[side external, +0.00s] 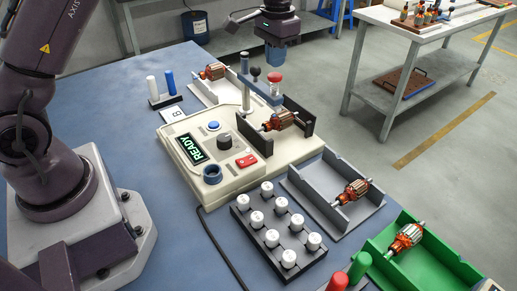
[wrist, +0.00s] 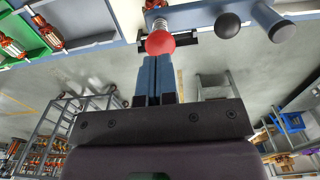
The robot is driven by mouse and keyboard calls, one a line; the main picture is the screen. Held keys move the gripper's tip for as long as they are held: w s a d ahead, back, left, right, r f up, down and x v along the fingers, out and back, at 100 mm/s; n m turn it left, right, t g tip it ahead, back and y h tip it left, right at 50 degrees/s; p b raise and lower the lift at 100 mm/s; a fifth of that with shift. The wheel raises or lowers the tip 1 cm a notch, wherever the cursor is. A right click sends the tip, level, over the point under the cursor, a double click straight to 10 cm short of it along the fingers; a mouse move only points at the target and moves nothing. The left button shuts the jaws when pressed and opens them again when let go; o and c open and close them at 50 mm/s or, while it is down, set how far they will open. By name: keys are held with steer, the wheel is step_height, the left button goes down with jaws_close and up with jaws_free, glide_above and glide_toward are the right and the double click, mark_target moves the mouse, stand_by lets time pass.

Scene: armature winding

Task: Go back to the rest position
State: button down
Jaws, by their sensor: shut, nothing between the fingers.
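My gripper (wrist: 158,82) is shut and empty in the wrist view, its two blue fingers pressed together. The machine's screen reads READY. A copper-wound armature (side external: 281,121) sits in the machine's dark holder. The red knob (side external: 275,77) stands on a post arm over it, and this red knob also shows just past my fingertips in the wrist view (wrist: 160,42). I cannot tell if they touch.
A grey tray (side external: 300,185) and a green tray (side external: 440,270) each hold an armature; a pale tray (side external: 195,88) at the back holds another. A black rack (side external: 245,222) holds several white cylinders. Blue and white pegs (side external: 168,82) stand at back left.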

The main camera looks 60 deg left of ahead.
mark_target(275, 74)
steer(key=shift+f, duration=1.95)
steer(key=shift+r, duration=3.55)
steer(key=shift+s+d+f, duration=0.1)
steer(key=shift+s+f, duration=0.75)
steer(key=s+d+r+t, duration=0.1)
steer(key=s+r+t, duration=0.1)
steer(key=s, duration=0.7)
steer(key=s+d+r+t, duration=0.1)
steer(key=s+d+r, duration=0.1)
steer(key=s+r, duration=0.3)
steer(key=s+d+r+t, duration=0.1)
steer(key=s+r+t, duration=0.1)
steer(key=s, duration=1)
steer(key=shift+s+d+r+t, duration=0.3)
steer(key=shift+s+d+r, duration=0.1)
steer(key=shift+r, duration=0.35)
